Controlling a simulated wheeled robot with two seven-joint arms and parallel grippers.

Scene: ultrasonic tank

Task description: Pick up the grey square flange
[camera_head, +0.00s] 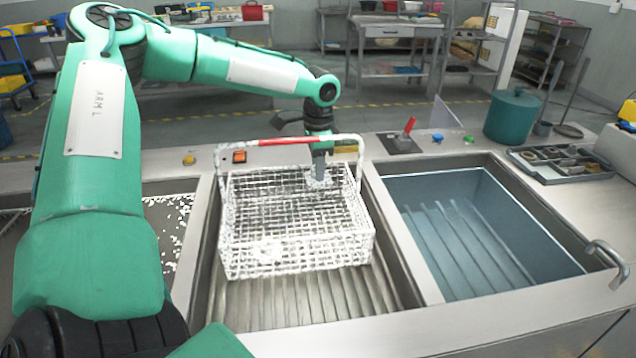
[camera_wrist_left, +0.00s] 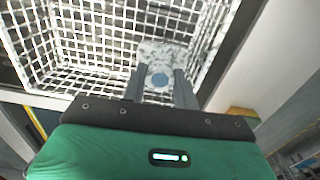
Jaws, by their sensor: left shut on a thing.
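The grey square flange (camera_wrist_left: 158,54) is pale and speckled, with a round bluish centre. It shows between the two fingers of my left gripper (camera_wrist_left: 160,78) in the left wrist view. In the head view, my left gripper (camera_head: 319,172) points down into the white wire basket (camera_head: 300,247), near its far right side, and is shut on the flange (camera_head: 318,183). There the flange shows only as a small pale patch at the fingertips. Whether it touches the basket floor, I cannot tell. My right gripper is not in view.
The basket has a raised handle with a red grip (camera_head: 290,141) close to my left gripper. It stands in the ribbed middle tank (camera_head: 300,302). A water-filled tank (camera_head: 480,235) lies to the right. A parts tray (camera_head: 545,172) and a green pot (camera_head: 512,117) stand beyond it.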

